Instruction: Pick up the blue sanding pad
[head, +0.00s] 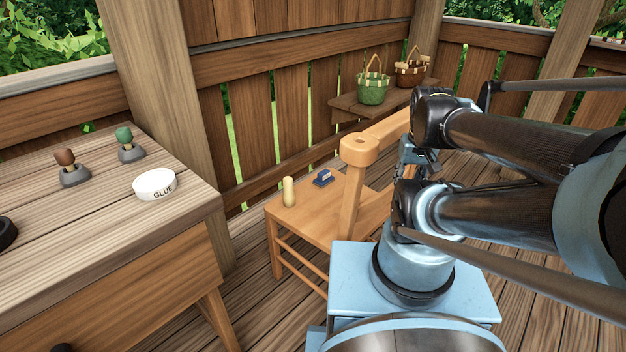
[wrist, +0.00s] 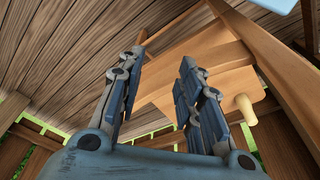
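The blue sanding pad (head: 323,178) lies on the seat of a wooden chair (head: 312,222), right of a pale upright cylinder (head: 288,191). I cannot make out the pad in the wrist view; a finger may hide it. My gripper shows in the wrist view (wrist: 162,62) with its two blue-grey fingers spread apart and nothing between them. The chair's wood (wrist: 170,95) lies beyond the fingers. In the head view my gripper is partly hidden by the chair back and my arm, to the right of the pad and apart from it.
The chair's back post and top rail (head: 360,148) stand between the pad and my arm. A workbench (head: 90,235) at left holds a white glue tub (head: 155,184) and two knobbed tools. A green basket (head: 373,86) and a brown basket (head: 411,69) stand on a rear bench.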

